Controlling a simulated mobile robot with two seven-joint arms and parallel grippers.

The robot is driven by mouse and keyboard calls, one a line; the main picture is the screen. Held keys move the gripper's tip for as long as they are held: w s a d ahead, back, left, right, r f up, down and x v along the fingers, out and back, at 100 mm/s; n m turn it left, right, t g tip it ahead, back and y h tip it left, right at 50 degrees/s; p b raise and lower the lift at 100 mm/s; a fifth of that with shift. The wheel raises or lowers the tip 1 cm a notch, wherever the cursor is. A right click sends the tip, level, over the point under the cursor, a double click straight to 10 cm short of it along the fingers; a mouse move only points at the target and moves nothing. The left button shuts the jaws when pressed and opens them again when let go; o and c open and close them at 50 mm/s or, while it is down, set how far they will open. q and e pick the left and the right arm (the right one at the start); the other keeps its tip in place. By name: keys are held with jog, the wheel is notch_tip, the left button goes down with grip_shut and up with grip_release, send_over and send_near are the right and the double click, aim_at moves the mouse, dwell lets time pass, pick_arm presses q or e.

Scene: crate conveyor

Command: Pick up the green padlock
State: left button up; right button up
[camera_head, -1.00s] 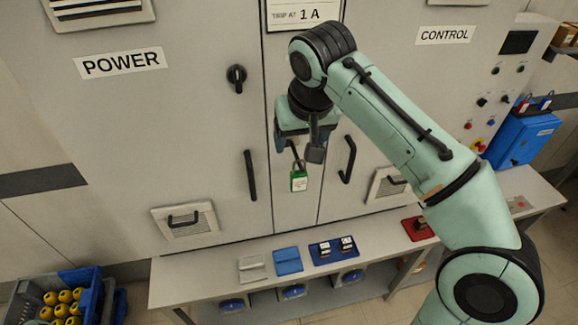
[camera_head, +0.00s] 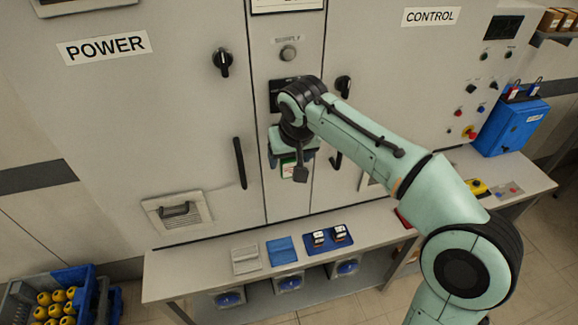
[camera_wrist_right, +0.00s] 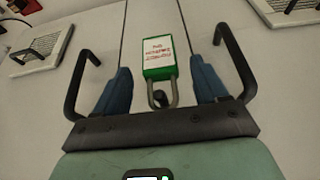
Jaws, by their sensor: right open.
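The green padlock (camera_wrist_right: 158,58) has a white label with red writing. In the right wrist view its body lies between my right gripper's blue fingers, with a visible gap on both sides. Its metal shackle points toward the gripper's palm, beside a small dark part on the cabinet front. In the head view the padlock (camera_head: 289,171) is partly hidden behind my right gripper (camera_head: 291,160). My right gripper is open and holds nothing. My left gripper is in neither current view.
Dark door handles (camera_head: 239,163) flank the cabinet's narrow middle panel. A low bench (camera_head: 205,266) below carries a grey tray, a blue tray and a dark blue tray (camera_head: 328,237) with two small items. A blue box (camera_head: 510,127) stands right; a blue crate (camera_head: 87,290) sits lower left.

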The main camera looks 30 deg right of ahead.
jog(key=shift+w, duration=0.1)
jog(key=c, duration=1.2)
